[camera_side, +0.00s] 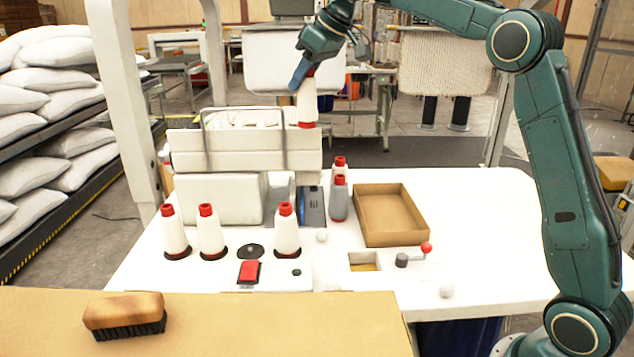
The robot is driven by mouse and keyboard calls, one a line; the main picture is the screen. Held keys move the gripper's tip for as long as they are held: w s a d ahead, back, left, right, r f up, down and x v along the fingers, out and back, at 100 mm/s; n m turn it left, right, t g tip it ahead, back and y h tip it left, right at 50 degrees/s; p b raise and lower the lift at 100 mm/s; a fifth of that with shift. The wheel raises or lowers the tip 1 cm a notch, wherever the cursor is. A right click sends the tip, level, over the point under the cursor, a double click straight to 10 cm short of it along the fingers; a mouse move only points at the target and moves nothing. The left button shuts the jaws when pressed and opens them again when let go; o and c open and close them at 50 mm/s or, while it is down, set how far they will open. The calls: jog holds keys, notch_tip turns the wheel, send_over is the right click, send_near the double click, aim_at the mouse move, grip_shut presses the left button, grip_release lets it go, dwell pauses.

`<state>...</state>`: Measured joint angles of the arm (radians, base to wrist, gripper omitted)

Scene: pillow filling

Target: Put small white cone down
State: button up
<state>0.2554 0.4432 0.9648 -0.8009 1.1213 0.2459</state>
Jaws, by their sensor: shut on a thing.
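My gripper (301,74) is shut on the red top of a small white cone (307,104). It holds the cone upright in the air, in front of the upper right part of the white machine. The cone has a red band at its bottom. Three similar white cones with red tops stand at the front of the white table: one at the left (173,235), one beside it (210,234) and one further right (286,234). Between the last two is an empty dark round base (250,251).
A grey cone (339,200) with a red top stands near an open cardboard tray (415,240). A red button (249,272) and a red-knobbed lever (426,248) are at the front. A brush (125,316) lies on the near brown surface.

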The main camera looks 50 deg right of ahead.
jog(key=s+d+f+m+h, duration=0.1)
jog(key=s+d+m, duration=0.1)
jog(key=s+d, duration=0.55)
jog(key=s+d+m+h, duration=0.15)
jog(key=s+d, duration=0.35)
jog(key=d, duration=0.5)
jog(key=shift+m, duration=0.35)
jog(key=shift+w+a+f, duration=0.1)
jog(key=shift+w+f, duration=0.1)
jog(key=shift+f, duration=1.1)
jog(key=shift+w+f, duration=0.15)
jog(key=shift+f, duration=1.1)
notch_tip(320, 180, down, 16)
jog(key=shift+r, duration=0.15)
jog(key=shift+f, duration=2.15)
jog(key=shift+f, duration=0.15)
